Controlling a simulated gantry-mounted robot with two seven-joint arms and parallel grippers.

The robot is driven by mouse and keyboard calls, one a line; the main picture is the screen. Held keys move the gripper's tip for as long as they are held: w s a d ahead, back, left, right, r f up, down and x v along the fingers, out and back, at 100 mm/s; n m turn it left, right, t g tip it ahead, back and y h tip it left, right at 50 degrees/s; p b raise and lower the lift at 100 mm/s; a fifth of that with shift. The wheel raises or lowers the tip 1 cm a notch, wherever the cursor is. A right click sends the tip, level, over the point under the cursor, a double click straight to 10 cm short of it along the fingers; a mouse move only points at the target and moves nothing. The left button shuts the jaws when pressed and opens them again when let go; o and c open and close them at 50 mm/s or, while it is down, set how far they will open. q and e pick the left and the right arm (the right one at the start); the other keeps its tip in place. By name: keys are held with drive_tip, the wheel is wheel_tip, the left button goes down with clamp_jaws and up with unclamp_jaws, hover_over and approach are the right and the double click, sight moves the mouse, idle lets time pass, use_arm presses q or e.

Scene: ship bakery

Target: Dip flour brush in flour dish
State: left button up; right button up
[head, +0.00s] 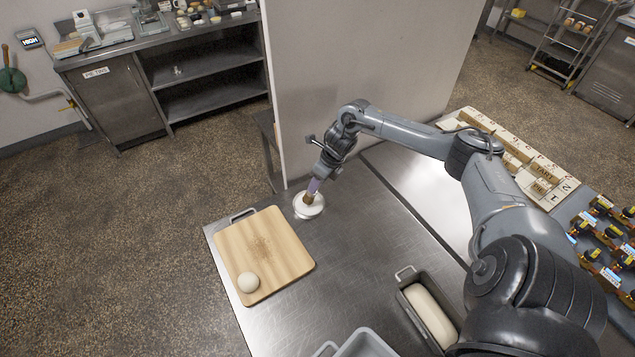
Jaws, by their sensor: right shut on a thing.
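My right gripper (324,167) is at the back of the steel table, shut on the flour brush (314,186). The gripper's fingers are small and partly hidden by the wrist. My left gripper is not in view.
A loaf tin (408,309) with dough and a grey tub (366,344) stand at the front. A partition wall (355,75) rises behind the dish. Lettered blocks (515,150) lie right.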

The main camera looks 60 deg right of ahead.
drive_tip(key=shift+f, duration=0.2)
drive_tip(key=shift+f+b, duration=0.4)
drive_tip(key=shift+b, duration=0.1)
idle(0.4)
idle(0.6)
drive_tip(key=shift+f, duration=0.1)
idle(0.4)
drive_tip(key=shift+r+p, duration=0.4)
drive_tip(key=shift+r, duration=0.35)
drive_tip(key=shift+r+p, duration=1.55)
drive_tip(key=shift+r, duration=1.3)
